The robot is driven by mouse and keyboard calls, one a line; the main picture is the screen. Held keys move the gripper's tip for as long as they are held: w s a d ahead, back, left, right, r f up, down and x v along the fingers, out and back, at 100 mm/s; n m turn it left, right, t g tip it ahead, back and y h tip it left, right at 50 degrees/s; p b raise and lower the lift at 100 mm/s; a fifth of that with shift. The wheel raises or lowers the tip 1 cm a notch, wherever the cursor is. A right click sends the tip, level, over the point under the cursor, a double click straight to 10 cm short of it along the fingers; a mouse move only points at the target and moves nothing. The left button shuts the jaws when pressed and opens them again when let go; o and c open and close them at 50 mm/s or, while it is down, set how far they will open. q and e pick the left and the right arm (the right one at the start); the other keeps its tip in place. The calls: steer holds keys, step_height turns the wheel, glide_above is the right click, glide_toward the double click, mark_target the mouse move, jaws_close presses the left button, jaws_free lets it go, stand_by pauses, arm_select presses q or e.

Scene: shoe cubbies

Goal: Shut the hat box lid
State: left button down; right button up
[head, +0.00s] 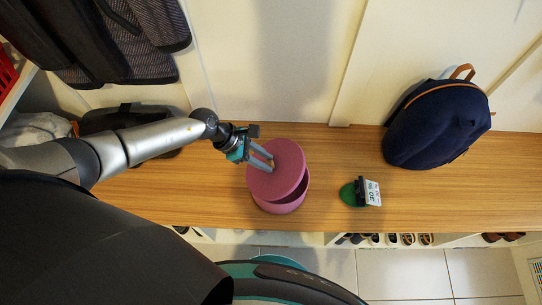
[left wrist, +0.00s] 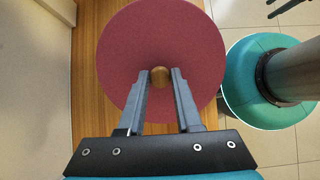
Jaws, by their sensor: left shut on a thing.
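The round pink hat box (head: 285,207) stands on the wooden bench top. Its pink lid (head: 290,163) is over it, shifted toward the back, with a dark gap showing between lid and box at the front right. The lid also fills the middle of the left wrist view (left wrist: 160,30). My left gripper (head: 267,162) is shut on the lid's small round wooden knob (left wrist: 160,76), which sits between the fingertips. Whether the lid touches the box rim at the back is hidden. My right gripper is not in view.
A green-based stand with a white card (head: 372,192) is right of the box. A navy backpack (head: 437,125) stands further right against the wall. Shoes (head: 407,239) sit in cubbies below the bench's front edge. Dark clothing (head: 100,40) hangs at the upper left.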

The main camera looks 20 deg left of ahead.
mark_target(277, 166)
arm_select(q)
steer(key=shift+d+f+y+p, duration=0.15)
steer(key=shift+d+y+p, duration=0.4)
steer(key=shift+y+p, duration=0.45)
steer(key=shift+w+d+f+g+y+p, duration=0.3)
steer(key=shift+d+f+g+y+p, duration=0.3)
steer(key=shift+d+p, duration=0.25)
steer(key=shift+w+d+f+y, duration=0.15)
steer(key=shift+d+f+y, duration=0.1)
steer(key=shift+f+y, duration=0.45)
steer(key=shift+w+d+f+y+b, duration=0.1)
steer(key=shift+d+f+y+b, duration=0.25)
steer(key=shift+f+y, duration=0.2)
steer(key=shift+d+y, duration=0.1)
steer(key=shift+y, duration=0.15)
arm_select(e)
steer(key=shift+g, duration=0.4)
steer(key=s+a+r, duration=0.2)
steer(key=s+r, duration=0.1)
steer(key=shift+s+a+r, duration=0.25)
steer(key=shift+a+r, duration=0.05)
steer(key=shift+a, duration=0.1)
arm_select(q)
steer(key=shift+f, duration=0.1)
steer(key=c, duration=0.6)
jaws_free()
steer(key=shift+w, duration=0.1)
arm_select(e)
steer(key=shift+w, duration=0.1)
